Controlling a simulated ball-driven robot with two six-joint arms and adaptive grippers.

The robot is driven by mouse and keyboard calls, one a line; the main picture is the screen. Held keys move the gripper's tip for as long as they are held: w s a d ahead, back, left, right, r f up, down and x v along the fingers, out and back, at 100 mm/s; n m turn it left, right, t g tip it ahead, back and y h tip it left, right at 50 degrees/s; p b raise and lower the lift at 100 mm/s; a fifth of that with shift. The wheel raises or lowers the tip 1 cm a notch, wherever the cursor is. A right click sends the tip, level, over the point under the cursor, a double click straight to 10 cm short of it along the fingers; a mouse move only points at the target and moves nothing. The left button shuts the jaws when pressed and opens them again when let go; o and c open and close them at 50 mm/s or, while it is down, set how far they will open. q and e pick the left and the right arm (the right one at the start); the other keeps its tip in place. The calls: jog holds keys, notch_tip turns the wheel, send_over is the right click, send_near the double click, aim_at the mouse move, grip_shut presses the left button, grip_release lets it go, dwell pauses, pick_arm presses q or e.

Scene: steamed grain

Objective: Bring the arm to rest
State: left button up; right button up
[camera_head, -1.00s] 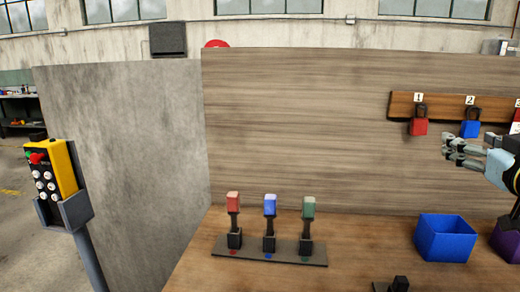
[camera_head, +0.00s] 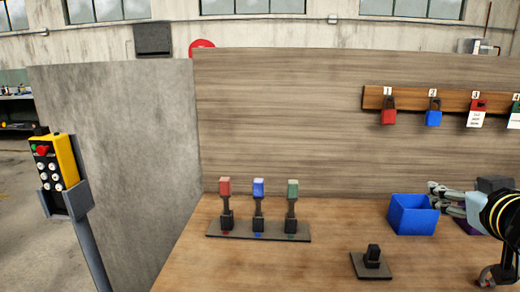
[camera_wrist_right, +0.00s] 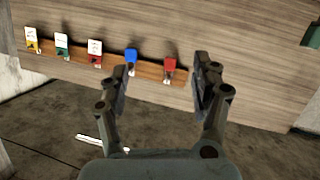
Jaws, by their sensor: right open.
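My right gripper (camera_head: 433,193) comes in from the right edge of the head view, above the table. Its fingers point left and overlap the right side of a blue open bin in the picture. In the right wrist view the gripper (camera_wrist_right: 163,74) has its two fingers spread wide with nothing between them. My right forearm, black with a yellow ring, shows at the right edge of the head view. My left gripper is not in view.
The blue bin (camera_head: 405,216) stands on the table (camera_head: 335,215). A rack (camera_head: 217,231) holds red, blue and green levers. A dark switch (camera_head: 373,256) sits nearer. Padlocks, including red (camera_head: 389,116) and blue (camera_head: 433,117), hang on a board (camera_head: 375,99). A yellow control box (camera_head: 67,161) stands left.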

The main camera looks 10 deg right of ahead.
jog(key=s+a+f+n+g+y, duration=0.25)
jog(key=s+a+f+g, duration=0.25)
jog(key=s+a+f, duration=0.35)
jog(key=s+a+f+n+g+y, duration=0.1)
jog(key=s+a+f+g+y, duration=0.35)
jog(key=s+a, duration=0.6)
jog(key=s+d+f+b, duration=0.1)
jog(key=f+b, duration=0.2)
jog(key=f, duration=0.9)
jog(key=s+d+f+g+h+b, duration=0.1)
jog(key=d+f+b, duration=0.1)
jog(key=f, duration=1)
jog(key=s+d+f+b, duration=0.1)
jog(key=f+b, duration=0.2)
jog(key=f, duration=0.9)
pick_arm(q)
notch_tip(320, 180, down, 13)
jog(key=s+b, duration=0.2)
jog(key=b, duration=0.2)
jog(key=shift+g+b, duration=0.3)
jog(key=shift+b, duration=0.05)
pick_arm(e)
jog(key=s+f+g, duration=0.1)
jog(key=s+f, duration=1.6)
jog(key=f, duration=0.2)
jog(key=shift+s+d+f, duration=0.2)
jog(key=shift+s+d, duration=0.15)
jog(key=shift+g, duration=0.35)
